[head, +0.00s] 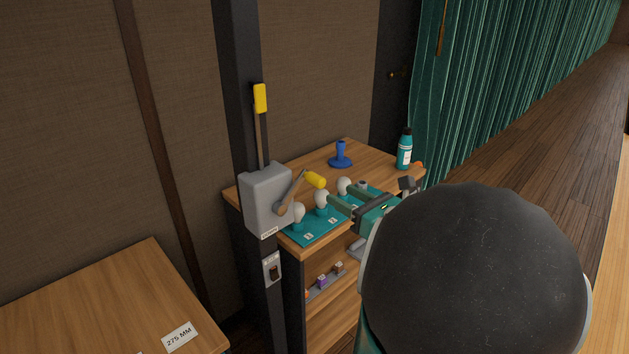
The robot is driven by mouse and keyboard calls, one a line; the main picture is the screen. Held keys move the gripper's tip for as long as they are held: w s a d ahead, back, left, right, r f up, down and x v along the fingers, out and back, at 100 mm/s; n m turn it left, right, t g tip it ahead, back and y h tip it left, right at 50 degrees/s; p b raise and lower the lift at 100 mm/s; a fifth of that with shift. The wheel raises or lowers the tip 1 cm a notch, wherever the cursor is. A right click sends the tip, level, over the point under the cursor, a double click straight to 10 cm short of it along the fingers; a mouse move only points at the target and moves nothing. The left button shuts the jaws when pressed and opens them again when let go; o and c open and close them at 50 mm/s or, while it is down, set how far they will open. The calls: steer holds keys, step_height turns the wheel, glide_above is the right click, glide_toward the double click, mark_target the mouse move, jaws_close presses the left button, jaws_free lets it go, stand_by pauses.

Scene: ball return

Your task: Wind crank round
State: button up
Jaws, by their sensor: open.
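The crank is on a grey box (267,195) fixed to a dark post. Its brown crank arm (291,193) slants up to the right and ends in a yellow handle (315,180). My gripper (345,198) is open, to the right of the handle and a little lower in the picture. Its teal fingers point left toward the crank, and I see a gap between them and the handle. My large dark arm link hides much of the lower right.
Pale bulb-like knobs (298,212) stand on a teal mat (314,236) on the wooden shelf unit, close behind the crank. A blue object (341,155) and a teal bottle (404,150) stand farther back. A yellow-tipped lever (260,98) rises above the box.

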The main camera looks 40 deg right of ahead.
mark_target(323, 184)
steer(key=w, duration=0.8)
steer(key=shift+w+a, duration=0.1)
steer(key=shift+w, duration=0.3)
steer(key=shift+c, duration=0.2)
jaws_close()
